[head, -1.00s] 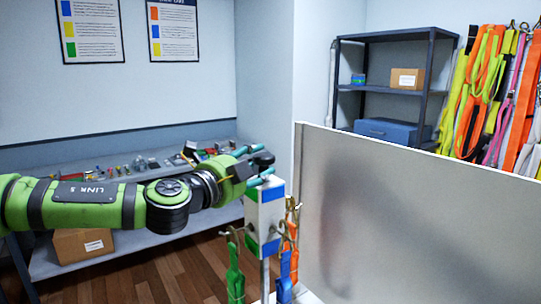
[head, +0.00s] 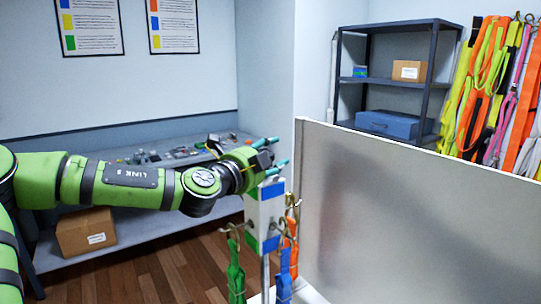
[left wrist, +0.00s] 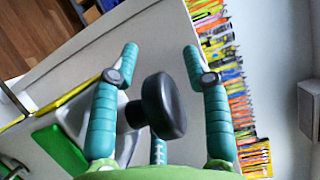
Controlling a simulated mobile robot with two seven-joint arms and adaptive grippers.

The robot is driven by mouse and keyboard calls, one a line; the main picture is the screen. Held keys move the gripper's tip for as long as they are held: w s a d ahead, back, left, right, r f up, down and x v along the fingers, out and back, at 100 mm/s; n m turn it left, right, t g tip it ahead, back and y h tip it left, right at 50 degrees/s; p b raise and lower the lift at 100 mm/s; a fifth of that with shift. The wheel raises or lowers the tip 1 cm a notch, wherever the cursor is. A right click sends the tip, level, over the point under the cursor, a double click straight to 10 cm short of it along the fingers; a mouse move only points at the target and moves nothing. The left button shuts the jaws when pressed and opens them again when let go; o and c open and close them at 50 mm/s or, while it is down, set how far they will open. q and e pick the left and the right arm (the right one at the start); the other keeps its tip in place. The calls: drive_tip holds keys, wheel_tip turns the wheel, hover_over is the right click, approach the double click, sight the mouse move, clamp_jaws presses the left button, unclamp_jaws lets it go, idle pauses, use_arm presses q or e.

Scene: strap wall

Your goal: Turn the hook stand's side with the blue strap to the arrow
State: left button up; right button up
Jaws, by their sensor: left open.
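The hook stand (head: 264,214) is a white block with blue and green patches on a thin post, left of the grey panel. Its hooks carry a green strap (head: 235,275) on the left, the blue strap (head: 284,272) right of the post, and an orange strap (head: 291,236) at the right. My left gripper (head: 277,152) is open at the stand's top. In the left wrist view a black knob (left wrist: 163,105) lies between the spread fingers of the gripper (left wrist: 160,50), with a gap at each side. I cannot make out the arrow. My right gripper is not in view.
A tall grey panel (head: 410,215) stands close to the stand's right. Behind are a bench with small parts (head: 175,152), a cardboard box (head: 86,232) under it, a dark shelf (head: 385,80), and several straps hanging on the right wall.

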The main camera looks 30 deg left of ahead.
use_arm(q)
drive_tip(key=shift+s, duration=0.1)
clamp_jaws()
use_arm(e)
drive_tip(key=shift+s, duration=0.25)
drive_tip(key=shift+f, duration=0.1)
